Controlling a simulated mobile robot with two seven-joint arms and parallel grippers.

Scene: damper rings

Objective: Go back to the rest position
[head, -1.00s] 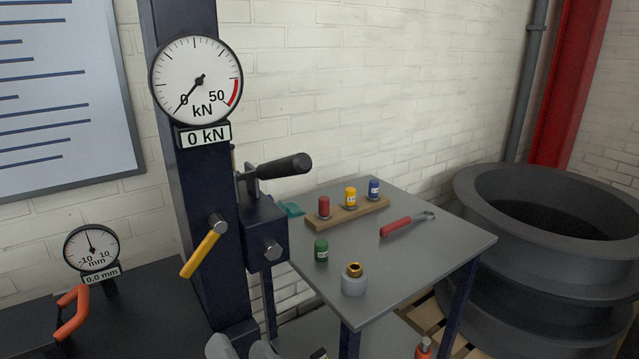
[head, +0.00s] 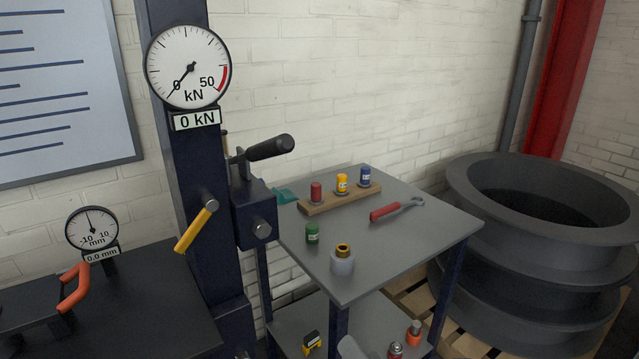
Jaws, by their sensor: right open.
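Only a small grey tip of my right gripper (head: 350,348) shows, at the bottom edge of the head view, in front of the table's lower shelf. It is open, and nothing is seen in it. Most of it is cut off by the frame. My left gripper is out of view. A grey cylinder with a brass ring on top (head: 343,259) stands at the front of the grey side table (head: 400,245), clear of the gripper. A green capped bottle (head: 312,233) stands behind it to the left.
A wooden rack (head: 340,199) holds red, yellow and blue bottles. A red-handled tool (head: 397,209) lies beside it. The dark blue press column (head: 205,180) with its 0 kN gauge (head: 187,67) stands left. Large stacked grey rings (head: 470,240) stand right of the table.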

